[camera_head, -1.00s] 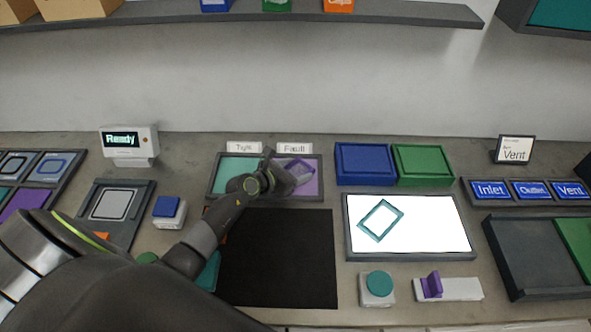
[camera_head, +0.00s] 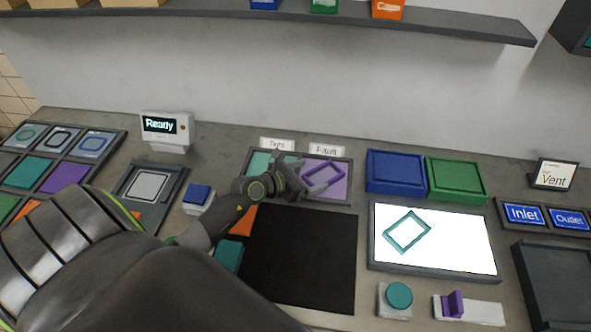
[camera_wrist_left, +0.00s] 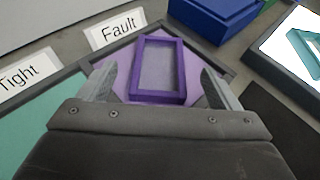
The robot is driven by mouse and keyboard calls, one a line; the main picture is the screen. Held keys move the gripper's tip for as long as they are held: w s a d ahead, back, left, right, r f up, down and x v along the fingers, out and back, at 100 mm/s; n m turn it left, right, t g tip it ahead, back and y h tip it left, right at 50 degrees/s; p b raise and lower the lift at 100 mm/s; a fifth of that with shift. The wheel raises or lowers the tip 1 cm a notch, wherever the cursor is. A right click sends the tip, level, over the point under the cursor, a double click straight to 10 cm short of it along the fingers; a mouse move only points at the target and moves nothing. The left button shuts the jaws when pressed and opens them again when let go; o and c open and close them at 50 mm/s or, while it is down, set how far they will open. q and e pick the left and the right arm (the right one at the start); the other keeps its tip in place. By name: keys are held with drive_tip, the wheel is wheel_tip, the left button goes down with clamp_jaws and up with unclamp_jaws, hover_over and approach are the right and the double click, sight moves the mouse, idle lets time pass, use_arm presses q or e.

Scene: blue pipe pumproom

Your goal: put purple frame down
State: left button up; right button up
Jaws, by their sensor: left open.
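The purple frame (camera_head: 322,173) lies on the lilac pad on the right side of a grey two-part tray (camera_head: 347,200), below the "Fault" label (camera_head: 327,150). In the left wrist view the purple frame (camera_wrist_left: 158,68) is between and just ahead of the two spread fingers. My left gripper (camera_head: 310,181) is open, with a gap on each side of the frame; it also shows in the left wrist view (camera_wrist_left: 158,88). The tray's left side is a teal pad (camera_head: 260,161) below the "Tight" label (camera_head: 277,144). My right gripper is not in view.
A black mat (camera_head: 300,258) lies in front of the tray. Blue (camera_head: 395,172) and green (camera_head: 455,178) boxes stand to its right. A teal frame (camera_head: 407,231) lies on a lit white panel (camera_head: 460,240). A "Ready" display (camera_head: 166,130) stands at the back left.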

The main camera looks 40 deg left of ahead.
use_arm(q)
drive_tip(key=v, duration=0.5)
drive_tip(key=shift+f, duration=0.1)
idle(0.5)
